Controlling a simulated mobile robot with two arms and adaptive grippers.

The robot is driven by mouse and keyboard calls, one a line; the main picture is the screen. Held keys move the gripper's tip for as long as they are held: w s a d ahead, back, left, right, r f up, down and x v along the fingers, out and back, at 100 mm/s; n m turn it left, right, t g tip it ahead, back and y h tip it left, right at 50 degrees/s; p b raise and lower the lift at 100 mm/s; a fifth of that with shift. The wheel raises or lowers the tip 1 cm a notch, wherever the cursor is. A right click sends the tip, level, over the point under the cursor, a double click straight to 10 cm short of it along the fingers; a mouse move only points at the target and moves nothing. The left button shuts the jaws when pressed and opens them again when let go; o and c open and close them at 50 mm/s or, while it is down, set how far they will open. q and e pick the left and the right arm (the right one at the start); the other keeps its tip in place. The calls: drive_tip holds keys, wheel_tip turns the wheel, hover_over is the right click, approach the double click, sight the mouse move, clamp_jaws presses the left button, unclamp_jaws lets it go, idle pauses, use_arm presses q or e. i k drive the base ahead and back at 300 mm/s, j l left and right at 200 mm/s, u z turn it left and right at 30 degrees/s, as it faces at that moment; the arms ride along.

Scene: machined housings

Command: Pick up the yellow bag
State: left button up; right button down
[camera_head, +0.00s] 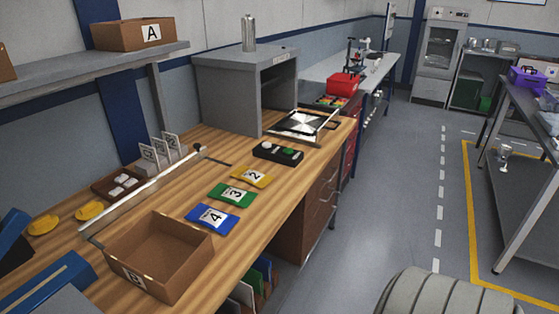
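The yellow bag (251,176), marked with a 2, lies flat on the wooden workbench (265,217). It is the farthest of three bags in a slanted row. The green bag (232,195), marked 3, lies just in front of it, and the blue bag (212,219), marked 4, is nearest. The yellow bag's top is uncovered and nothing lies on it.
An open cardboard box marked B (189,277) stands at the bench's near end. A long rail (140,194) runs left of the bags. A grey cabinet (224,98) stands at the back.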

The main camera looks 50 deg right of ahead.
sight(260, 180)
drive_tip(key=z, duration=1.35)
